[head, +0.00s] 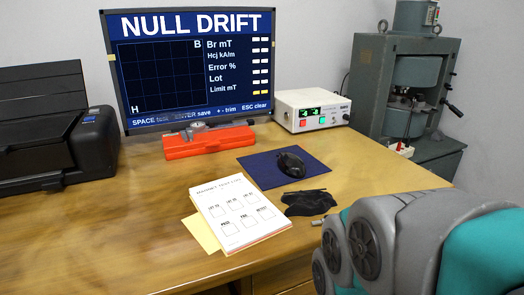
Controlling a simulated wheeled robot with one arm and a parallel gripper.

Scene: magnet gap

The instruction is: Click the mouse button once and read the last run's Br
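The black mouse (290,164) lies on a dark blue mat (262,177) right of the desk's middle. The monitor (190,68) at the back reads "NULL DRIFT". Its Br mT row (219,44) is at the top of the list, with a small white mark at its right and no legible number. The plot area on its left shows a grid and no clear curve.
A checklist pad (238,212) lies left. Behind are a red tool (208,143), a white meter (311,110) and a grey machine (408,90). A black printer (55,125) stands left.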

